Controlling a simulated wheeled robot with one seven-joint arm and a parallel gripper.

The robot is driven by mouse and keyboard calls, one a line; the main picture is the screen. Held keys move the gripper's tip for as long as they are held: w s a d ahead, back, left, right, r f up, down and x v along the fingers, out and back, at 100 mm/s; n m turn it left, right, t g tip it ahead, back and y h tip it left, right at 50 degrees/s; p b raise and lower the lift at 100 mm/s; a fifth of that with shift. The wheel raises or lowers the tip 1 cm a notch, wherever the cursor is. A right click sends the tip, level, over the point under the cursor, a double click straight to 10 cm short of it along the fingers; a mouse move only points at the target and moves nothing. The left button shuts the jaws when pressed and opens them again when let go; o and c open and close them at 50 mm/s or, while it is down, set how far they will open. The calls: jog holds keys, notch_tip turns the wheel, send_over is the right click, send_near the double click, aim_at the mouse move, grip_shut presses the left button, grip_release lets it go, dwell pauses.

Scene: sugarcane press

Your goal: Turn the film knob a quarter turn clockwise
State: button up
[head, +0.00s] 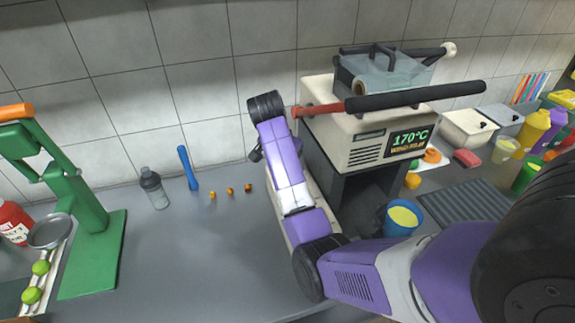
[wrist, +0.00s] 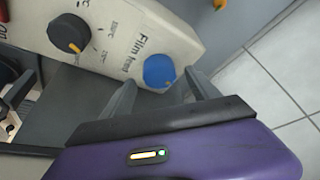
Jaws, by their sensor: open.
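The blue film knob (wrist: 159,71) is round and sits on the cream panel (wrist: 125,22) beside the printed words "Film feed". It shows in the wrist view, near the panel's lower edge. My gripper (wrist: 158,86) is open, with one grey finger to the left of the knob and one to the right. The knob appears between or just beyond the fingertips; I cannot tell whether they touch it. In the head view the cream sealing machine (head: 345,140) shows a "170°C" display, and the knob is hidden there, as my arm covers part of the machine's left side.
A black dial (wrist: 68,33) with an orange mark is on the same panel. A red lever with a black grip (head: 415,96) crosses the machine's top. A blue cup (head: 402,218) stands in front. A green press (head: 85,205), a bottle (head: 153,188) and a blue stick (head: 188,168) stand left.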

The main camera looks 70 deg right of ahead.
jog(key=shift+x, duration=1.15)
jog(key=c, duration=1.4)
jog(key=shift+o, duration=0.2)
